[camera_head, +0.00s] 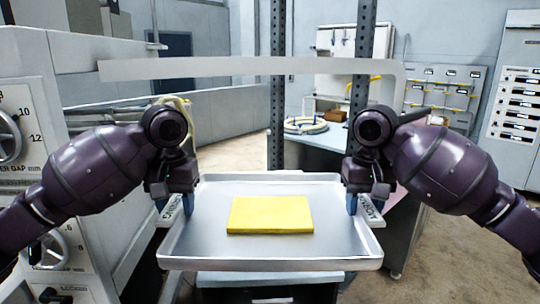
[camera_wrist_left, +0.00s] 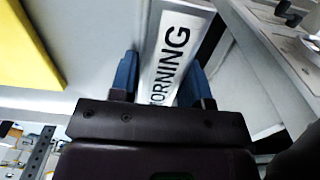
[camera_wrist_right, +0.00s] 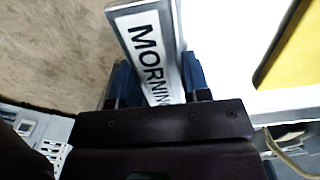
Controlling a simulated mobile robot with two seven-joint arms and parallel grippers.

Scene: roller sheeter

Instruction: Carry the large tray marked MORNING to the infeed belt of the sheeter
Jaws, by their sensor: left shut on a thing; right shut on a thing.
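The large metal tray (camera_head: 270,262) is held level in front of me in the head view, with a flat yellow block (camera_head: 270,214) lying on it. My left gripper (camera_head: 174,202) is shut on the tray's left handle, whose label (camera_wrist_left: 172,55) reads "ORNING" in the left wrist view. My right gripper (camera_head: 366,202) is shut on the right handle, whose label (camera_wrist_right: 150,55) reads "MORNIN" in the right wrist view. My fingers cover the rest of each label. The sheeter (camera_head: 30,110), a pale machine with dials, stands at the left. I cannot tell for certain which part is its infeed belt.
A table (camera_head: 305,152) with a coiled ring (camera_head: 305,125) stands behind the tray, near dark perforated posts (camera_head: 277,90). A pale bar (camera_head: 250,67) crosses above. A control cabinet (camera_head: 515,100) stands at the right. Bare floor (camera_head: 235,152) shows beyond the tray.

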